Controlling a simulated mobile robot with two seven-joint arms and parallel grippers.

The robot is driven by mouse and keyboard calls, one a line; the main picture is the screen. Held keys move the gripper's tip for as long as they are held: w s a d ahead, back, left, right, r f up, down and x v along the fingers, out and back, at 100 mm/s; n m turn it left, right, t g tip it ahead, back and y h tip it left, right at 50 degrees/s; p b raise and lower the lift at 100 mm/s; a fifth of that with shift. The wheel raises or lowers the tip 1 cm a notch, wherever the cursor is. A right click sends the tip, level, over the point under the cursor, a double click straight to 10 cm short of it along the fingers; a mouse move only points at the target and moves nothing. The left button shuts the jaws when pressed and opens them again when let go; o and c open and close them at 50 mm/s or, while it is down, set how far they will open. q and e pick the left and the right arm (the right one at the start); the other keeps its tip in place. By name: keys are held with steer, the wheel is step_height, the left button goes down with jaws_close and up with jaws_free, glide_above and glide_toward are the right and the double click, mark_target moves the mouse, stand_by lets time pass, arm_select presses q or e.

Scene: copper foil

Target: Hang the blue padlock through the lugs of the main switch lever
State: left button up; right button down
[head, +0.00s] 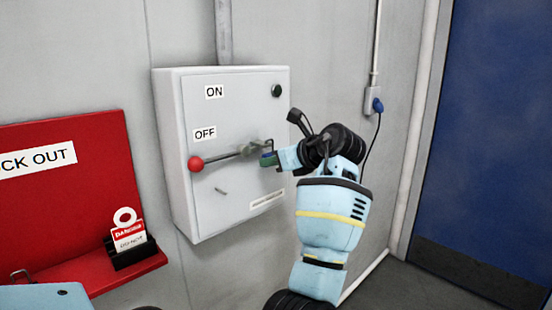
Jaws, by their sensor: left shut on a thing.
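The main switch lever (222,157) comes out from the grey switch box (228,205). Its red knob (195,164) points left, just below the OFF label. The lugs (262,145) are at the lever's right end, small and partly covered. My left gripper (268,161) is at this end, shut on the blue padlock (266,155). Only a little of the padlock shows between the fingers. I cannot tell whether its shackle passes through the lugs. My right gripper is not in view.
A red lockout board (85,190) with a shelf stands at left; a tag (130,237) sits in a black holder there. A metal shackle (20,275) shows on the shelf. A blue plug with a cable (377,105) and a blue door (495,140) are at right.

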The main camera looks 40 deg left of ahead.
arm_select(q)
steer(key=o, duration=1.5)
steer(key=shift+s+d, duration=0.2)
steer(key=shift+d, duration=1.6)
steer(key=shift+s+d, duration=0.15)
steer(key=shift+d, duration=1.6)
steer(key=shift+f, duration=0.15)
